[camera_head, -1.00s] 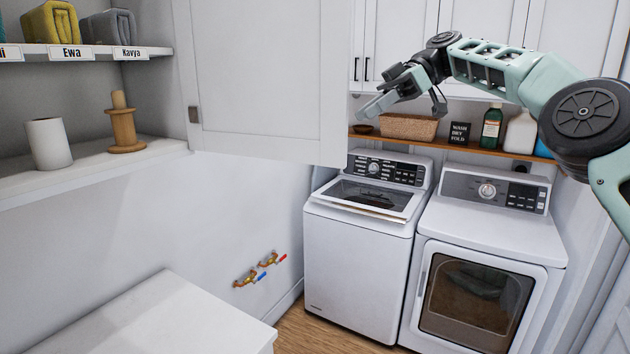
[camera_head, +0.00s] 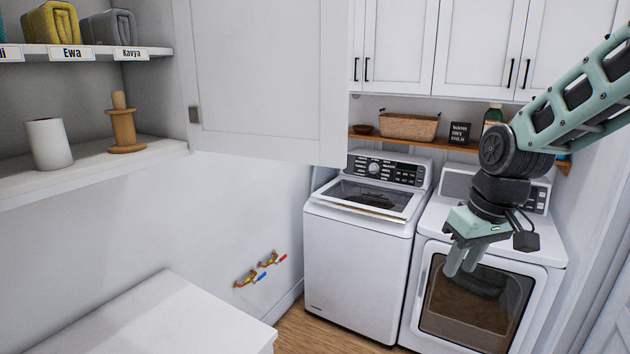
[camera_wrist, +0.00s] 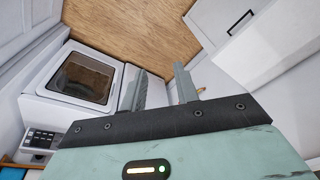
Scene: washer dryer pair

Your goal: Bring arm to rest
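My gripper (camera_head: 462,262) hangs in front of the dryer at the right of the head view, with its fingers pointing down. My mint-green arm reaches down to it from the upper right edge. In the wrist view, the two grey fingers of my gripper (camera_wrist: 162,90) stand apart with nothing between them. The gripper is open and empty.
The dryer (camera_head: 440,270) stands behind my gripper, and the washer (camera_head: 355,265) is left of it. A shelf (camera_head: 400,141) above holds a basket (camera_head: 408,127). A white cabinet door (camera_head: 270,80) hangs at centre left. Wood floor (camera_wrist: 130,35) shows in the wrist view.

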